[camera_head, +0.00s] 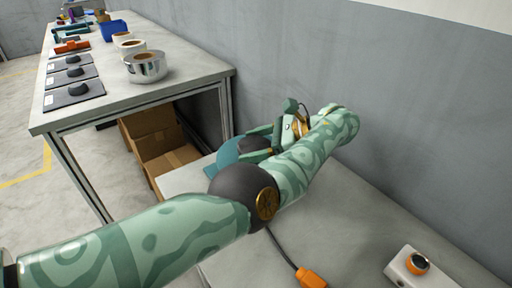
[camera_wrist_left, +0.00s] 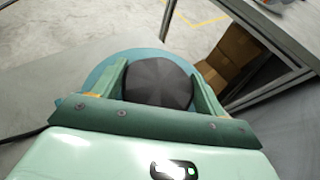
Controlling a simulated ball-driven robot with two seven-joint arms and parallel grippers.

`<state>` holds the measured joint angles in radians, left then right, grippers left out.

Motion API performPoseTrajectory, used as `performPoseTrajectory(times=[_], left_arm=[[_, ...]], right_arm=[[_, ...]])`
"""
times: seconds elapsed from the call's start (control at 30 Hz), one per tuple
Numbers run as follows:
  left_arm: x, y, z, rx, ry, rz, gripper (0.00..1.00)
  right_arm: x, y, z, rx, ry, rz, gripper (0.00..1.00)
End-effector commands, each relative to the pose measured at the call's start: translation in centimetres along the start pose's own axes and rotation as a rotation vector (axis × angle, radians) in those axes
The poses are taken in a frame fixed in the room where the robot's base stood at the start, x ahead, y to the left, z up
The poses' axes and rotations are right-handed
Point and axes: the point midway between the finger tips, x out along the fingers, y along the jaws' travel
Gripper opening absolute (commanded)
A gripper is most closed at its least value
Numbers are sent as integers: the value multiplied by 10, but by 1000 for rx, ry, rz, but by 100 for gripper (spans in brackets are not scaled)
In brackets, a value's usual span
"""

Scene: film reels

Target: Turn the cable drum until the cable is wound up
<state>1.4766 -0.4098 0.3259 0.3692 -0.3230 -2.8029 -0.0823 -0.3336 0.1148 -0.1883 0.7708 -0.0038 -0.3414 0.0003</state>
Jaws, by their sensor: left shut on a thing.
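The cable drum shows as a teal disc (camera_head: 228,158) on the near table, partly hidden behind my left arm. It also shows in the left wrist view (camera_wrist_left: 98,72). A dark grey faceted knob (camera_wrist_left: 157,82) sits at its middle. My left gripper (camera_head: 252,143) is shut on this knob, with one finger on each side of it in the left wrist view. A black cable (camera_head: 280,245) runs out from behind my arm to an orange plug (camera_head: 311,278) at the table's front. How much cable is on the drum is hidden. My right gripper is not in view.
A white box with an orange-ringed dark knob (camera_head: 418,264) stands at the right. The wall (camera_head: 400,110) rises close behind the table. At the left, a long bench (camera_head: 100,100) holds reels, dark plates and a blue bin (camera_head: 115,30). Cardboard boxes (camera_head: 160,145) stand under it.

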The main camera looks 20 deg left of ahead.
Motion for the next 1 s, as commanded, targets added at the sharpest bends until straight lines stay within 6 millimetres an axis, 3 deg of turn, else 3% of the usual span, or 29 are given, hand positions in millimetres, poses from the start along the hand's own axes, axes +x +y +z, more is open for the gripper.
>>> performPoseTrajectory(times=[0.4, 0.43, 0.5, 1.0], left_arm=[[0, 0, 1, 0, -4, 4, 31], [0, 0, 1, 0, -4, 4, 78], [0, 0, 1, 0, -4, 4, 94], [0, 0, 1, 0, -2, 1, 94]], right_arm=[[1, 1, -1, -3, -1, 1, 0], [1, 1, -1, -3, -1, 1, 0], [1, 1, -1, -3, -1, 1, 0], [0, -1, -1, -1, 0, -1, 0]])
